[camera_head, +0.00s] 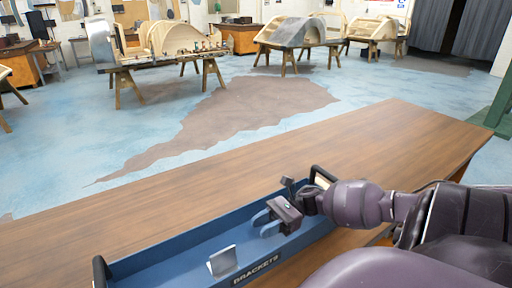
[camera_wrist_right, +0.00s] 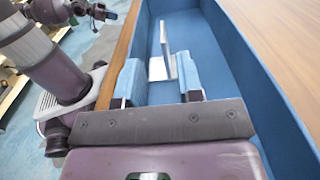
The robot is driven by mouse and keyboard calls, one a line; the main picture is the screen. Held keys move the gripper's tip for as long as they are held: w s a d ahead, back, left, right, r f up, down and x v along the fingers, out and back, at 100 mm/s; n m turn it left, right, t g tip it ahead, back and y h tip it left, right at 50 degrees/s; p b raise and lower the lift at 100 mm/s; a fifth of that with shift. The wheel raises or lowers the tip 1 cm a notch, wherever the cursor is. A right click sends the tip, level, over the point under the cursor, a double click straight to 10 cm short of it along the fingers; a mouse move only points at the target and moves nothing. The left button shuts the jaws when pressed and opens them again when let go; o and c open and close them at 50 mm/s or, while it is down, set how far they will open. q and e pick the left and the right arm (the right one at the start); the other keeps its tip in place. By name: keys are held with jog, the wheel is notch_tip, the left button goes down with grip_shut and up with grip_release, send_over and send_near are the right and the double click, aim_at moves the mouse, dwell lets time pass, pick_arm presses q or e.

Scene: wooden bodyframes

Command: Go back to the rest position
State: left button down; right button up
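My right gripper (camera_head: 266,223) is over the blue tray labelled BRACKETS, near its right end. In the right wrist view the gripper (camera_wrist_right: 159,75) has its two blue-padded fingers spread, with nothing held between them. A light grey L-shaped bracket (camera_head: 222,262) stands on the tray floor, apart from the fingers. The bracket also shows beyond the fingertips in the right wrist view (camera_wrist_right: 166,50). My left gripper is outside the head view. Another purple arm of mine with a dark gripper (camera_wrist_right: 98,12) shows at the upper left of the right wrist view, too small to read its fingers.
The blue tray (camera_head: 165,256) has dark end handles and sits along the near edge of a wooden table (camera_head: 370,145). The tabletop beyond the tray is clear. Trestles with wooden bodyframes (camera_head: 180,40) stand far back on the blue floor.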

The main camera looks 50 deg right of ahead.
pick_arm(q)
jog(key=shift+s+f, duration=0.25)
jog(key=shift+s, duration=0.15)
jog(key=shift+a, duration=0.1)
